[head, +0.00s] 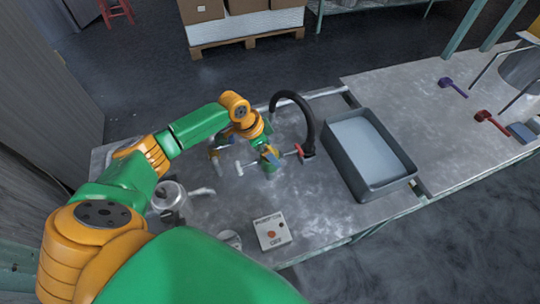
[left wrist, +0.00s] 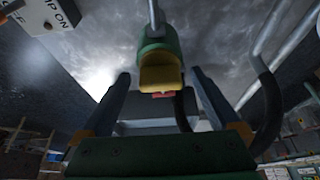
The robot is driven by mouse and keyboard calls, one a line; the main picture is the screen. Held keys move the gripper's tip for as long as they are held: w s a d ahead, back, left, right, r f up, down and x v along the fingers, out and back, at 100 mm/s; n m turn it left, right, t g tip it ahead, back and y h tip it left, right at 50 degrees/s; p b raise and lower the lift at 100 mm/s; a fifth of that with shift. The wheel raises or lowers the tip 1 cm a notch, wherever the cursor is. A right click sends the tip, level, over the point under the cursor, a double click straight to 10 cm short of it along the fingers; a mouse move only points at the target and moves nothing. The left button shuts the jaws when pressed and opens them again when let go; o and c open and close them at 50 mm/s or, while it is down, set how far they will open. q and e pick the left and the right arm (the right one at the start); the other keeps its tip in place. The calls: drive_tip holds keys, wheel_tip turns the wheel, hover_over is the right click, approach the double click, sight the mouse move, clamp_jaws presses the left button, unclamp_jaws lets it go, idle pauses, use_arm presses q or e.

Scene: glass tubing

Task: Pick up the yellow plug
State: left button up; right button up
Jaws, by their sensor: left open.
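The yellow plug (left wrist: 161,77) shows in the left wrist view, seated at the end of a green cylindrical fitting (left wrist: 156,42) with a grey rod or tube at its far end. My left gripper (left wrist: 160,72) is open, with one dark finger on either side of the plug in the picture. I cannot tell whether the fingers touch it. In the head view my left gripper (head: 268,153) is over the metal bench beside the green fitting, and the plug cannot be made out clearly there. My right gripper is not in view.
A black curved hose (head: 309,120) and a red-handled valve (head: 301,151) stand close to the gripper. A grey water tray (head: 408,176) is to the right. A pump switch box (head: 272,230) and a metal pot (head: 168,201) are on the near side of the bench (head: 325,210).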

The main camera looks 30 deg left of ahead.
use_arm(q)
drive_tip(key=shift+r, duration=0.1)
drive_tip(key=c, duration=1.4)
